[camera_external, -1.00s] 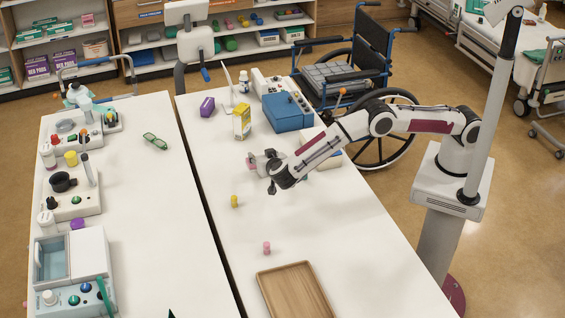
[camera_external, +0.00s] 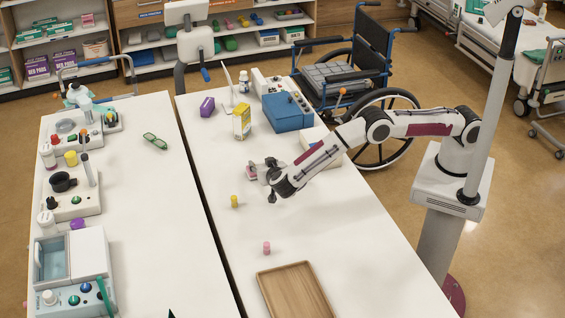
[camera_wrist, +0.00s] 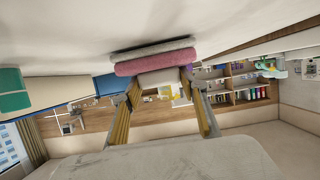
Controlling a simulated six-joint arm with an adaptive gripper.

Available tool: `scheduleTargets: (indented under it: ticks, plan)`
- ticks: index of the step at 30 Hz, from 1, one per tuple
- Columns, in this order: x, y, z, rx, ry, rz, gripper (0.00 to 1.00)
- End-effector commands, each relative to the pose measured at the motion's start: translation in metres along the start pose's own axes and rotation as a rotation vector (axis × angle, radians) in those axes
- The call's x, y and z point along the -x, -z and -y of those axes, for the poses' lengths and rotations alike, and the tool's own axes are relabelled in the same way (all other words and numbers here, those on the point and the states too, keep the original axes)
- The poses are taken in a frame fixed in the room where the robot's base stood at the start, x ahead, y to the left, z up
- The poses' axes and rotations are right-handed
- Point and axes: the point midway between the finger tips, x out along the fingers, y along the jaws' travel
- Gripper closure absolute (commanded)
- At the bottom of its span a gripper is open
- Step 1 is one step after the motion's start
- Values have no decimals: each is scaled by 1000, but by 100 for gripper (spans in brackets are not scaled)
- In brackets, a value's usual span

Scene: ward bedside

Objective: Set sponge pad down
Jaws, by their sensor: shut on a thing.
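The sponge pad (camera_external: 251,173) is a small pinkish-grey block at the end of my gripper (camera_external: 264,172), above the right-hand white table. In the wrist view, the sponge pad (camera_wrist: 155,62) shows grey and pink layers with a pale part beneath, at the tips of my gripper (camera_wrist: 156,90). The two fingers stand apart with the pale part between them, so the gripper is shut on the pad. I cannot tell whether the pad touches the table.
A yellow box (camera_external: 242,122), a purple object (camera_external: 207,107) and a blue case (camera_external: 288,112) stand farther back. A yellow peg (camera_external: 235,201), a pink peg (camera_external: 266,248) and a wooden tray (camera_external: 294,292) are nearer. Bare tabletop lies around the pad; a gap separates the two tables.

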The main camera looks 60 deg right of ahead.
Motion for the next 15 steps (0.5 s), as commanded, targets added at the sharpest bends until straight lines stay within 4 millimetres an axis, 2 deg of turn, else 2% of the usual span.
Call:
scheduleTargets:
  ticks: [5,6,7,8,15]
  plan:
    - [-1,-3,0,0,0,0,79]
    - [-1,-3,0,0,0,0,53]
    - [-1,-3,0,0,0,0,45]
    - [-1,-3,0,0,0,0,41]
    - [-1,-3,0,0,0,0,41]
